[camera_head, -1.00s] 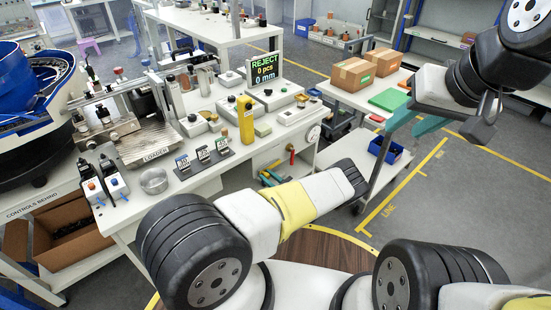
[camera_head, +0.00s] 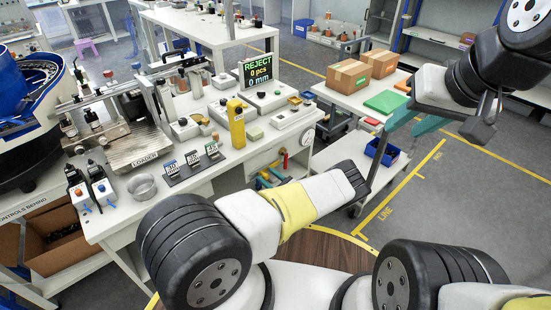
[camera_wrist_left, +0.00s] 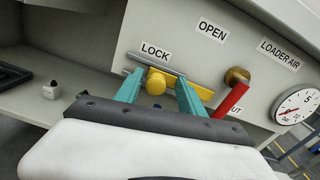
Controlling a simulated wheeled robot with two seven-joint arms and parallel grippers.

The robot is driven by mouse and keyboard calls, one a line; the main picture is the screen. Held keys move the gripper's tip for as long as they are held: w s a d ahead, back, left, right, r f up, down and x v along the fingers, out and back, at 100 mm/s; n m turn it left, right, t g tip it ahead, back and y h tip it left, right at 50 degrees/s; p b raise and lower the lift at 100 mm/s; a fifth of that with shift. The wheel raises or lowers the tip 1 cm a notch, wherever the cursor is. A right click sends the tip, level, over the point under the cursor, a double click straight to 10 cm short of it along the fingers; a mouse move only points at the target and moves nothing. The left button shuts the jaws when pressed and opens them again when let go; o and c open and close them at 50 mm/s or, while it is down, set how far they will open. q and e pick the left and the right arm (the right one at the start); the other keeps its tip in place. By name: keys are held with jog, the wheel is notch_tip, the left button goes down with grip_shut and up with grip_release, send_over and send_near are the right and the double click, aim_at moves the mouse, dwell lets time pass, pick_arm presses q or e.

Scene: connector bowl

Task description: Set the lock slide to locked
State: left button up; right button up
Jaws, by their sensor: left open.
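The lock slide shows in the left wrist view as a yellow bar with a round yellow knob (camera_wrist_left: 155,84), by a grey rail under the LOCK label (camera_wrist_left: 155,51). The yellow bar extends right of the knob. My left gripper (camera_wrist_left: 157,79) is open, its teal fingers on either side of the knob; contact is unclear. In the head view my left gripper (camera_head: 268,179) is at the front of the white bench, partly hidden by its arm. My right gripper (camera_head: 415,122) is at the upper right, away from the bench; its jaw gap is unclear.
A red valve handle (camera_wrist_left: 231,100) on a brass fitting is just right of the left gripper. A pressure gauge (camera_wrist_left: 297,106) is further right. The bench's open shelf is at left. A cart with cardboard boxes (camera_head: 349,76) and a blue bin (camera_head: 382,152) stands right of the bench.

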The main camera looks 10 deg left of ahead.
pick_arm(q)
jog(key=v, duration=0.8)
jog(key=shift+w+a, duration=0.1)
jog(key=s+a+r+n+g+h, duration=0.25)
jog(key=r+n+g, duration=0.2)
jog(key=r, duration=0.45)
jog(key=s+a+r+n+g+h, duration=0.1)
jog(key=s+r+n+g+h, duration=0.2)
jog(key=r+n, duration=0.45)
jog(key=s+a+r+n+g+h, duration=0.1)
jog(key=s+a+r+n+g, duration=0.3)
jog(key=r, duration=0.7)
jog(key=s+d+r+n+t+h, duration=0.3)
jog(key=s+r+h, duration=0.2)
jog(key=s+r, duration=0.4)
jog(key=s+d+r+n+t+h, duration=0.3)
jog(key=s+r, duration=0.7)
jog(key=r, duration=0.7)
jog(key=shift+n+t+h, duration=0.45)
jog(key=shift+n+h, duration=0.05)
jog(key=shift+h, duration=0.55)
